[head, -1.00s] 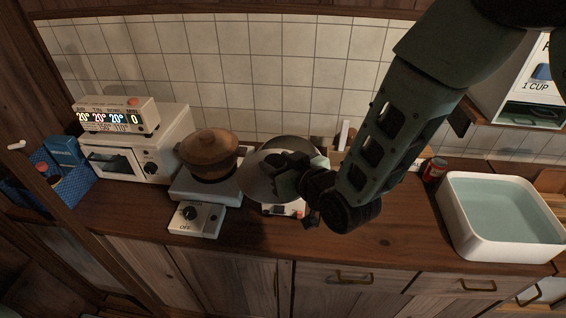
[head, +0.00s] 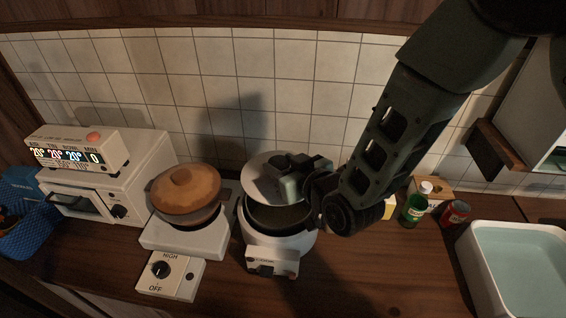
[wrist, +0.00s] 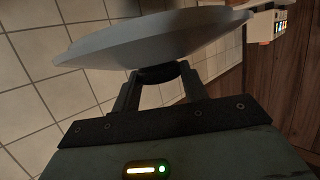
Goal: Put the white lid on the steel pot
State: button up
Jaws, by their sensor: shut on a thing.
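My gripper (head: 288,186) is shut on the dark knob of the white lid (head: 258,172). In the wrist view the fingers (wrist: 158,82) close around the knob, and the pale lid (wrist: 150,42) spreads beyond them. In the head view the lid is over the back part of the steel pot (head: 277,243), looking tilted, with the pot's dark opening showing in front of it. I cannot tell whether the lid's rim touches the pot. My gripper hides the right part of the lid.
A brown-lidded clay pot (head: 187,188) sits on a white burner (head: 184,240) close to the left. A white oven (head: 105,185) stands farther left. A green bottle (head: 415,206), a red can (head: 455,213) and a water-filled basin (head: 480,275) are right. The tiled wall is behind.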

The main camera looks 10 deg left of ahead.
jog(key=shift+f+b, duration=0.65)
jog(key=shift+f, duration=1)
jog(key=shift+f+b, duration=0.8)
jog(key=shift+b, duration=0.1)
jog(key=shift+f, duration=0.1)
jog(key=shift+s+b, duration=0.1)
jog(key=shift+b, duration=0.25)
jog(key=shift+f+b, duration=1.45)
jog(key=shift+b, duration=0.9)
jog(key=o, duration=1.1)
jog(key=shift+o, duration=0.2)
jog(key=shift+d, duration=0.1)
